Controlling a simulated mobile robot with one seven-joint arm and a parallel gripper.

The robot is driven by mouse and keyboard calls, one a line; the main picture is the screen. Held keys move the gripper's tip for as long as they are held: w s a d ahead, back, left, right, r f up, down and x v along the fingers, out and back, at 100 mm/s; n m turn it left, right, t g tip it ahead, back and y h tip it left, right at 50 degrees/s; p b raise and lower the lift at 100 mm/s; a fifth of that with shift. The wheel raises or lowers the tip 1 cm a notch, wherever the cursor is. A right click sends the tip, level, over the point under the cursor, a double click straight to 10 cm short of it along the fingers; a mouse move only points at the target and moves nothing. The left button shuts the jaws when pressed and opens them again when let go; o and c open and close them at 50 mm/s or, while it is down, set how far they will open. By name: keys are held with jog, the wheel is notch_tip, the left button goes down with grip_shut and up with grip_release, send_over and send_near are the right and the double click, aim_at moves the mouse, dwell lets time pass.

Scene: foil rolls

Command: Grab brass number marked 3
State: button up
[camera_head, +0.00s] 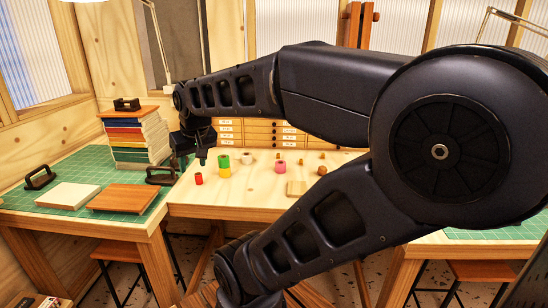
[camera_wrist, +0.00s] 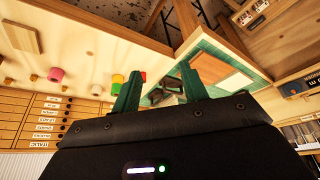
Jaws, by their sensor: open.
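No piece with a readable 3 shows in either view. Several small brass-coloured pieces stand on the pale wooden table, one of them at the front right (camera_head: 322,170); they are too small to read, so I cannot tell if one is the brass number. My gripper (camera_wrist: 160,72) is open, with two green fingers apart and nothing held between them. In the head view it hangs near the table's left end, partly hidden by its own dark links. A black handled tool (camera_wrist: 172,88) shows beyond the fingers in the wrist view.
A wooden block (camera_head: 296,188) lies right. Labelled drawers (camera_head: 262,134) stand behind. A book stack (camera_head: 138,138) stands on the left bench's green mat.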

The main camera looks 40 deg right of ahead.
jog(key=w+d+r+m, duration=0.2)
jog(key=w+d, duration=0.7)
jog(key=w, duration=0.5)
jog(key=m+g+h, duration=0.1)
jog(key=m+h, duration=0.2)
jog(key=m, duration=0.4)
send_over(278, 154)
notch_tip(278, 154, down, 22)
jog(key=shift+s+f, duration=0.1)
jog(key=shift+s, duration=0.05)
jog(key=f, duration=0.4)
jog(key=shift+w+d+f, duration=0.15)
jog(key=shift+w, duration=0.1)
jog(key=shift+w+d+f, duration=0.15)
jog(key=shift+f, duration=0.25)
jog(key=shift+c, duration=0.4)
